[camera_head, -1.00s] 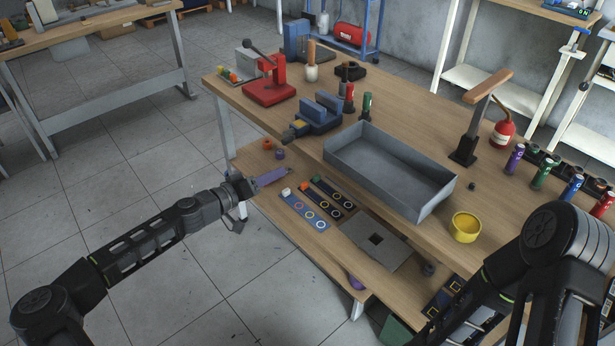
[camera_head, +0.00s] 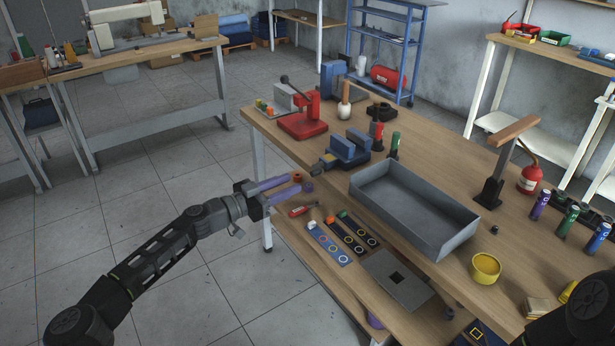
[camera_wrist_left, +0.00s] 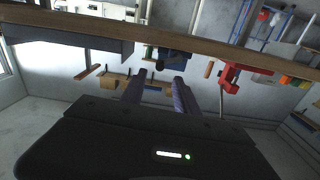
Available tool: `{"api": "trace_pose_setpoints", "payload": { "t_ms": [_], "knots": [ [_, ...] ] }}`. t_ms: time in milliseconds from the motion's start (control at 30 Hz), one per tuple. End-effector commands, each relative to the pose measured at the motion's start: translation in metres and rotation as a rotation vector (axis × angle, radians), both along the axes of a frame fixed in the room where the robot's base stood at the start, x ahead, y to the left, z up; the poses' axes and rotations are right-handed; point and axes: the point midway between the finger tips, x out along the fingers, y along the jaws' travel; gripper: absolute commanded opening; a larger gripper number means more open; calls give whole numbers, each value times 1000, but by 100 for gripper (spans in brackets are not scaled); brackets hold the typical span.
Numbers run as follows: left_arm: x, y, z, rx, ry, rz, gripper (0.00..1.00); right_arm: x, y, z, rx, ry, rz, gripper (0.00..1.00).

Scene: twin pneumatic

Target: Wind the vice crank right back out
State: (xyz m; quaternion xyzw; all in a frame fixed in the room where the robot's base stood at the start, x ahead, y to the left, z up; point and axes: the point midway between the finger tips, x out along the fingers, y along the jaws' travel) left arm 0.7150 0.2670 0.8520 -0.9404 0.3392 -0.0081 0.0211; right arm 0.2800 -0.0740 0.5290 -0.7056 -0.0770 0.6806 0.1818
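The blue vice (camera_head: 348,150) stands on the near left edge of the workbench. Its crank end (camera_head: 325,164) points toward my left arm; the crank's exact pose is too small to tell. My left gripper (camera_head: 292,185) is in front of the bench edge, left of and below the crank end in the head view. Its two purple fingers are parallel with a gap between them, empty and apart from the vice. In the left wrist view the fingers (camera_wrist_left: 160,88) also stand apart, with the dark vice (camera_wrist_left: 174,57) beyond them. My right gripper is not in view.
A red press (camera_head: 303,122) stands behind the vice, and a grey tray (camera_head: 430,238) is to its right. Floor left of the bench is free.

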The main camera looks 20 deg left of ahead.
Motion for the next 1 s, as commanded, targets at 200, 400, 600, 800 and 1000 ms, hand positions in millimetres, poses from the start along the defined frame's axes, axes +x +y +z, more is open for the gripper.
{"api": "trace_pose_setpoints", "payload": {
  "t_ms": [200,400,600,800,1000],
  "knots": [
    [24,-22,2,-2,1,-3,37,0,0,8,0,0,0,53],
    [46,-39,1,-1,1,-1,37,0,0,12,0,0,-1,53],
    [53,-45,0,-1,1,-1,37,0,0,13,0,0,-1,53],
    [53,-45,0,0,1,0,37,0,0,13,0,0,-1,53],
    [53,-45,0,0,1,0,21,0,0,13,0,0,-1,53]
  ]
}}
